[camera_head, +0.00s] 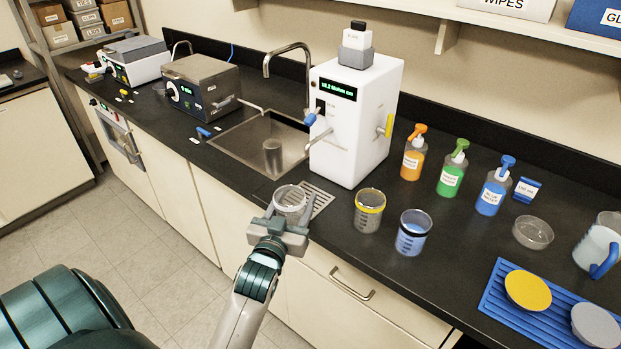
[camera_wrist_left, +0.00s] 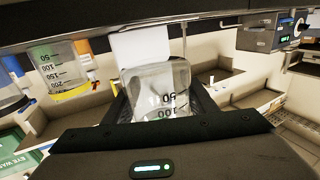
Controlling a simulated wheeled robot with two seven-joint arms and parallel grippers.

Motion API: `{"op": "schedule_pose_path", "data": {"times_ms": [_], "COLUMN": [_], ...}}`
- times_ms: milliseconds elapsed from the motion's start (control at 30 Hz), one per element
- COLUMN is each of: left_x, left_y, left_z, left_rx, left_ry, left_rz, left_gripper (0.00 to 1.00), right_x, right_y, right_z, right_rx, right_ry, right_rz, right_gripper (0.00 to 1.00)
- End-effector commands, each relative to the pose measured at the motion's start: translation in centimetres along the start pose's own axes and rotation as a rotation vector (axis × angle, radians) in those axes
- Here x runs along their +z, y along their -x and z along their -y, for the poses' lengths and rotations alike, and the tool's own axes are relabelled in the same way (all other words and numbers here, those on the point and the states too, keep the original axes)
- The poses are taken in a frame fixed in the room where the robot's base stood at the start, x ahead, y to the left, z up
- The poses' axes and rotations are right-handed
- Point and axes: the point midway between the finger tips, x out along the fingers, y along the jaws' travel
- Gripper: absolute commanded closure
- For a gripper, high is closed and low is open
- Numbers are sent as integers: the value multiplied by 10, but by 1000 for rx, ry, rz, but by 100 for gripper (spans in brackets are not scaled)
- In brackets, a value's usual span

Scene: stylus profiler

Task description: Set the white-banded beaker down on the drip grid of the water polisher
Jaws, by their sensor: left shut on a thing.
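My left gripper (camera_head: 282,222) is shut on the clear white-banded beaker (camera_head: 291,199), which looks upright and empty. The beaker also shows between the fingers in the left wrist view (camera_wrist_left: 158,88), with its volume marks facing the camera. The drip grid (camera_head: 321,201) is a slotted metal plate at the foot of the white water polisher (camera_head: 355,115). In the head view the beaker covers the grid's left part; I cannot tell whether its base touches the grid. My right gripper is not in view.
A yellow-banded beaker (camera_head: 369,212) and a dark-banded beaker with blue liquid (camera_head: 412,234) stand right of the grid. The sink (camera_head: 250,140) with a metal cup lies to the left. Several pump bottles and a blue ribbed mat (camera_head: 497,300) are farther right.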

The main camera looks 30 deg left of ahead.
Motion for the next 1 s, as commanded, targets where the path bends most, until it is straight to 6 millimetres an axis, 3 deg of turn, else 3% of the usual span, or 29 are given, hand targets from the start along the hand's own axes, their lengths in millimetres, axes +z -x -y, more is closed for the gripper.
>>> {"op": "schedule_pose_path", "data": {"times_ms": [500, 700, 1000], "left_x": [-4, -1, -1], "left_y": [-114, -134, -135], "left_z": [0, 0, 0], "left_rx": [-1, 0, 0], "left_ry": [-1, -1, -1], "left_rz": [0, 0, -1], "left_gripper": [84, 84, 84], "right_x": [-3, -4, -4], "right_y": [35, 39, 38], "right_z": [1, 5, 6], "right_rx": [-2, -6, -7], "right_ry": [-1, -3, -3], "right_rz": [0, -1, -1], "right_gripper": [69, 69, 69]}}
